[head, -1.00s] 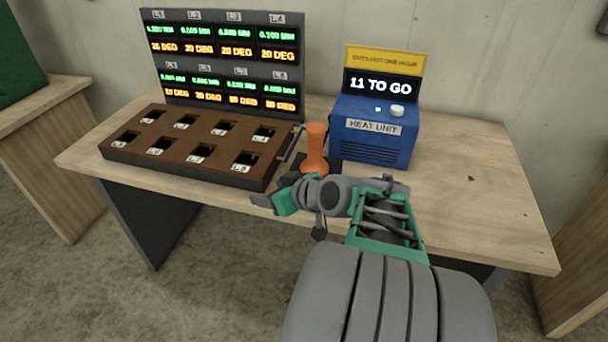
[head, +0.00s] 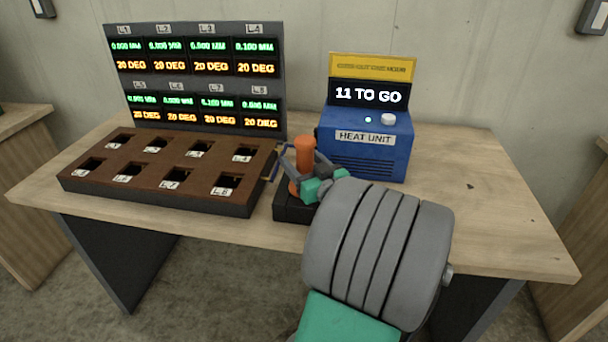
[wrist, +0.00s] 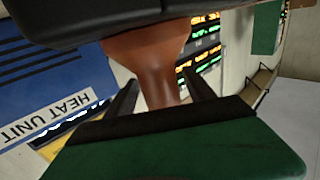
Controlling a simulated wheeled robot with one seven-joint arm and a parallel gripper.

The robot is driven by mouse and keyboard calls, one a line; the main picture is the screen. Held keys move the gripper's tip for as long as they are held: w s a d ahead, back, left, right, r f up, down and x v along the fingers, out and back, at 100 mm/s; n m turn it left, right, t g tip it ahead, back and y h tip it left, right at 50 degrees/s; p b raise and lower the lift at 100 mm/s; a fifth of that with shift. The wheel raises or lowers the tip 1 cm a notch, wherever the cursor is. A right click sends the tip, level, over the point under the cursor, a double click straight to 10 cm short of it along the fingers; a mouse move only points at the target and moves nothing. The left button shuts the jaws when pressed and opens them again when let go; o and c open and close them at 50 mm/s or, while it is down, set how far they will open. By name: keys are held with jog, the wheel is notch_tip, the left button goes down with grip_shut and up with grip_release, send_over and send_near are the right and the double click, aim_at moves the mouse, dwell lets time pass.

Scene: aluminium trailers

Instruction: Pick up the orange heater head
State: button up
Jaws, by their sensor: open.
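The orange heater head (head: 305,155) stands upright on a small black base (head: 292,207) at the front middle of the table. In the wrist view the heater head (wrist: 155,65) fills the upper middle, narrow at its neck. My gripper (head: 297,168) is at the heater head, with its fingers reaching to either side of it. In the wrist view my gripper (wrist: 163,92) shows as two dark fingers, one on each side of the orange neck. The jaws are open. Whether either finger touches it, I cannot tell.
The blue heat unit (head: 366,155) stands close behind and right, its screen reading 11 TO GO. A brown board (head: 140,172) with labelled square holes lies left, a display panel (head: 195,85) behind it. The table (head: 480,210) is clear on the right.

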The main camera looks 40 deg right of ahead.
jog(key=shift+w, duration=0.45)
grip_shut()
dwell(0.3)
jog(key=shift+r, duration=0.1)
dwell(0.4)
